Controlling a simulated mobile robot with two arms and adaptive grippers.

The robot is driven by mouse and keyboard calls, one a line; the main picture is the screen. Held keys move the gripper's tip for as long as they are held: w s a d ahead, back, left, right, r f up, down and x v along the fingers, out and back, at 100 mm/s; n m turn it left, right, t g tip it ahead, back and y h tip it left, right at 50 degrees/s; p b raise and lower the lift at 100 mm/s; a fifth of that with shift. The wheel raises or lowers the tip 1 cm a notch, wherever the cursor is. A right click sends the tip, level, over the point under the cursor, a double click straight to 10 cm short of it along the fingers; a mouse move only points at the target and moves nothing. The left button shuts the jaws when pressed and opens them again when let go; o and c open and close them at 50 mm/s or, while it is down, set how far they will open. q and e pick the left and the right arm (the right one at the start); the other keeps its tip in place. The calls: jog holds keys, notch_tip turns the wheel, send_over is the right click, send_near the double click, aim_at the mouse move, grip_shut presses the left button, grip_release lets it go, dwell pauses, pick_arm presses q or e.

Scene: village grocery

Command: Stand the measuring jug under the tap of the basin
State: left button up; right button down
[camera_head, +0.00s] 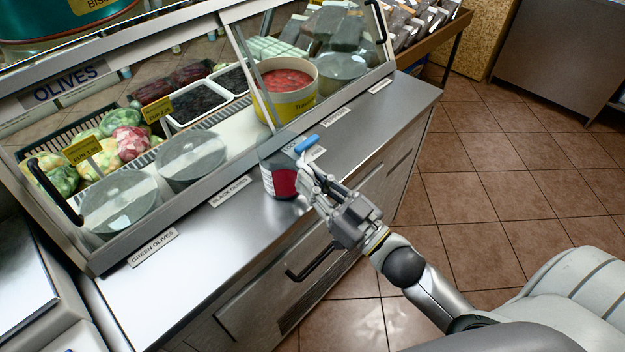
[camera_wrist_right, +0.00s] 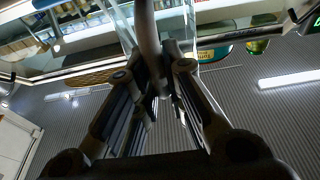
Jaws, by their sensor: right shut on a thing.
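A blue piece (camera_head: 307,144) shows just above the fingers. In the right wrist view a curved brownish strip (camera_wrist_right: 148,40) runs down between the fingers of the right gripper (camera_wrist_right: 160,85). My left gripper is not in view. No basin or tap shows.
The steel counter (camera_head: 170,285) has free room at the left front. The glass display (camera_head: 215,195) rises behind, holding a yellow tub (camera_head: 287,107) and round lids (camera_head: 192,157). A black drawer handle (camera_head: 310,264) juts from the counter's front. Tiled floor (camera_head: 470,200) lies open at right.

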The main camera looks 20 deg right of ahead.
jog(key=shift+f, duration=0.15)
jog(key=c, duration=1.5)
grip_release()
jog(key=b+v, duration=0.1)
jog(key=v, duration=0.9)
jog(key=shift+s+b, duration=0.25)
jog(key=shift+b, duration=0.05)
jog(key=shift+o, duration=0.4)
jog(key=shift+s+d, duration=0.3)
jog(key=shift+s, duration=0.35)
